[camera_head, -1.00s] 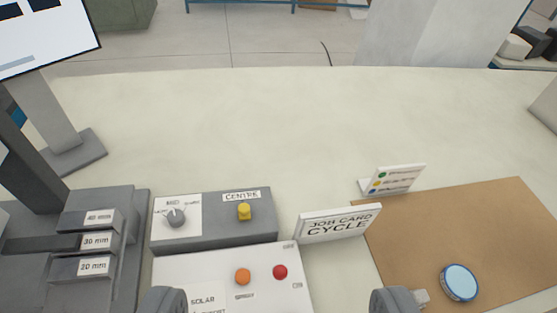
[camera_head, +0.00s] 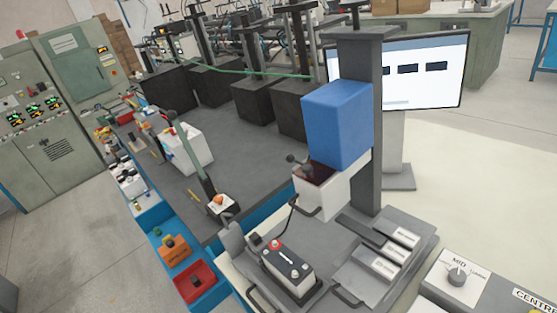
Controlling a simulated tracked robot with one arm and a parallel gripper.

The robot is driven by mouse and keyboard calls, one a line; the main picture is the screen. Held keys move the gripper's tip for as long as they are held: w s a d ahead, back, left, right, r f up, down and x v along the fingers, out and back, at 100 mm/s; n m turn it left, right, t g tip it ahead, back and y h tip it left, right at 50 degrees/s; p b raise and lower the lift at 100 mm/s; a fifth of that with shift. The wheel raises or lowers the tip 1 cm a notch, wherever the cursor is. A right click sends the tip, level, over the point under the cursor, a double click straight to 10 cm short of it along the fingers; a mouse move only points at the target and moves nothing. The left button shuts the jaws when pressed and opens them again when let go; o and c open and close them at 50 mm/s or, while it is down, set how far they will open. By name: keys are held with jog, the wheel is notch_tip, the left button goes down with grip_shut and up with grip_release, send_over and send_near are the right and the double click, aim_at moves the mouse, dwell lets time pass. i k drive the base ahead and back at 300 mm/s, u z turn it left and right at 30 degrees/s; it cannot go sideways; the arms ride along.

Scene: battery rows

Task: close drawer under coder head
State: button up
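The coder head looks to be the blue box (camera_head: 338,125) on the dark upright column (camera_head: 367,120). Directly under it is a white drawer (camera_head: 340,205) with a dark reddish inside. It stands open, its inside showing at the front left of the blue box. A dark handle (camera_head: 312,211) is at its front. A dark knobbed thing (camera_head: 298,163) shows at its far left edge; I cannot tell whether it is attached. The blue box hides the drawer's back part. My gripper's fingers do not show now.
A dark battery (camera_head: 288,268) with a red terminal sits on the grey fixture (camera_head: 415,225) below the drawer. Labelled grey steps and a MID/CENTRE dial box (camera_head: 460,280) lie right. A monitor (camera_head: 425,72) stands behind. Bare bench top (camera_head: 500,180) is at the right.

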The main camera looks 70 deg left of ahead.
aim_at(281, 298)
jog(key=u, duration=1)
jog(key=k, duration=0.55)
jog(key=u, duration=0.5)
